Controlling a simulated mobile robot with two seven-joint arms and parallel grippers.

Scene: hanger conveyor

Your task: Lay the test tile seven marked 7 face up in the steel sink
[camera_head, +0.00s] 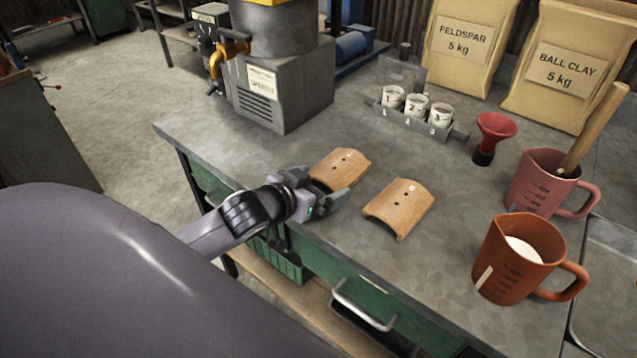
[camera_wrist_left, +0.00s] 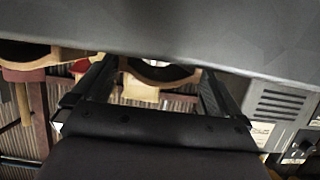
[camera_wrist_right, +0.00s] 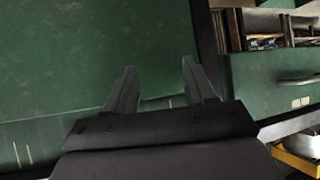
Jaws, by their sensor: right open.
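Two curved terracotta tiles with small dark holes lie arched side up on the workbench in the head view: a left tile (camera_head: 342,166) and a right tile (camera_head: 399,204). No 7 is readable on either. My left gripper (camera_head: 325,187) is at the near end of the left tile, its fingers spread to either side. The left wrist view shows that tile's arched end (camera_wrist_left: 158,77) between the open fingers (camera_wrist_left: 155,85); contact is unclear. My right gripper (camera_wrist_right: 159,82) is open and empty, and outside the head view. The steel sink (camera_head: 607,265) is partly visible at the right edge.
A rack of cups (camera_head: 410,115), sacks (camera_head: 465,45) and a grey machine (camera_head: 280,85) stand behind. A green cabinet front (camera_wrist_right: 80,60) faces my right gripper.

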